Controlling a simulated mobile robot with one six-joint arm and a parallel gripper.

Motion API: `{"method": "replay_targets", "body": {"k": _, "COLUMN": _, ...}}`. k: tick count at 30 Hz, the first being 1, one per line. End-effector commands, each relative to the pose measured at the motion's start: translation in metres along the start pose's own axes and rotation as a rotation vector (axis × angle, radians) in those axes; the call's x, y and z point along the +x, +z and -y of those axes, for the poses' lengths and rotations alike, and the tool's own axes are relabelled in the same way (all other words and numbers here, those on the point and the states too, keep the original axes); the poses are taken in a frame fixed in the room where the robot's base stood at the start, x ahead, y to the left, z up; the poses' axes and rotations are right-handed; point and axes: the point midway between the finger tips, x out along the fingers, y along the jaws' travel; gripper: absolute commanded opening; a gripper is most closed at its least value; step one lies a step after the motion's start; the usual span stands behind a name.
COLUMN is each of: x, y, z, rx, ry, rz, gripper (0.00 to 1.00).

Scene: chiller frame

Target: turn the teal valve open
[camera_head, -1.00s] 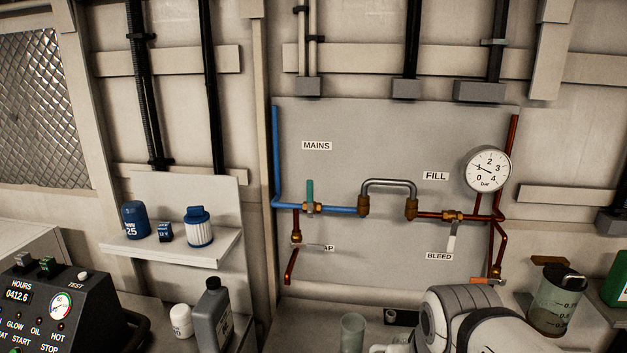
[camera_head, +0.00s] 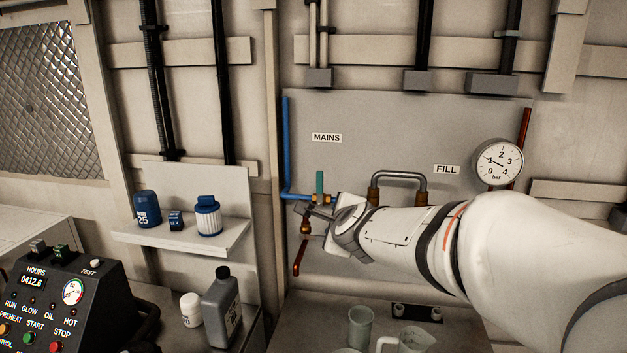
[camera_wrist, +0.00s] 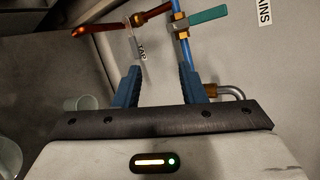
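The teal valve (camera_head: 320,183) is on the blue pipe at the left of the grey panel, under the MAINS label. Its handle points up, across the level pipe. In the wrist view the teal handle (camera_wrist: 208,20) lies to the upper right, beyond the fingertips. My gripper (camera_head: 308,208) is just below the valve in the head view, partly hidden by my wrist. In the wrist view my gripper (camera_wrist: 157,72) has its two blue fingers apart, with nothing held between them. The blue pipe (camera_wrist: 181,32) runs just ahead of the right finger.
The copper tap branch (camera_wrist: 97,30) and TAP label (camera_wrist: 140,49) are close ahead of the fingers. A grey bent pipe (camera_head: 398,176) and gauge (camera_head: 498,162) are to the right. My arm hides the FILL pipework. A jug (camera_head: 414,340) and cup (camera_head: 361,325) stand below.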

Motion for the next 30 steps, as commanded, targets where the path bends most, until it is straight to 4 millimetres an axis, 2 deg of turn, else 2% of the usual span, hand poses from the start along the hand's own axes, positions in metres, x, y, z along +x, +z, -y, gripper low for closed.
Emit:
{"method": "replay_targets", "body": {"k": 1, "x": 0.018, "y": 0.026, "z": 0.016, "rx": 0.171, "ry": -0.102, "rz": 0.075, "gripper": 0.37}}
{"method": "replay_targets", "body": {"k": 3, "x": 0.037, "y": 0.035, "z": 0.030, "rx": 0.416, "ry": -0.200, "rz": 0.080, "gripper": 0.37}}
{"method": "replay_targets", "body": {"k": 9, "x": 0.070, "y": 0.047, "z": 0.050, "rx": 0.967, "ry": -0.428, "rz": 0.124, "gripper": 0.37}}
{"method": "replay_targets", "body": {"k": 12, "x": 0.077, "y": 0.048, "z": 0.053, "rx": 1.131, "ry": -0.502, "rz": 0.150, "gripper": 0.37}}
{"method": "replay_targets", "body": {"k": 15, "x": 0.080, "y": 0.048, "z": 0.055, "rx": 1.220, "ry": -0.547, "rz": 0.168, "gripper": 0.37}}
{"method": "replay_targets", "body": {"k": 20, "x": 0.090, "y": 0.045, "z": 0.063, "rx": 1.258, "ry": -0.567, "rz": 0.174, "gripper": 0.37}}
{"method": "replay_targets", "body": {"k": 30, "x": 0.134, "y": 0.035, "z": 0.089, "rx": 1.256, "ry": -0.565, "rz": 0.173, "gripper": 0.37}}
